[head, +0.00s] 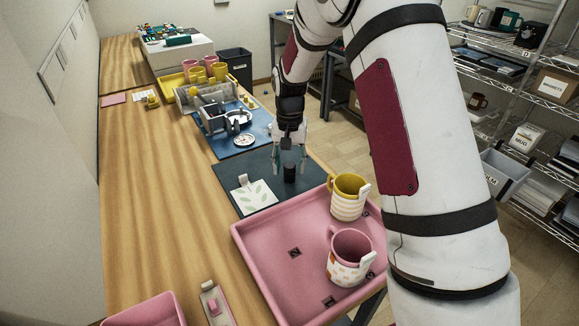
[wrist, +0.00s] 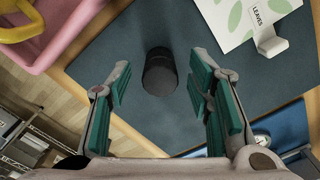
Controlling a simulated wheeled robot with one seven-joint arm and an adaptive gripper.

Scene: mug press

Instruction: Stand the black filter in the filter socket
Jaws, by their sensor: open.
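The black filter (head: 290,173) is a small dark cylinder standing upright on the dark blue mat (head: 262,166). It also shows in the wrist view (wrist: 160,72), ahead of and between the fingers. My gripper (head: 289,158) is open with green finger pads, pointing down just above the filter; in the wrist view my gripper (wrist: 158,92) has one finger to either side of it, with clear gaps and no visible contact. A grey press (head: 212,116) stands on a blue mat further back. I cannot make out the filter socket for certain.
A white card with a leaf print (head: 254,196) lies left of the filter. A pink tray (head: 285,275) in front holds a yellow striped mug (head: 347,205) and a pink mug (head: 350,262). A round dial (head: 244,140) lies near the press. The table's left side is mostly clear.

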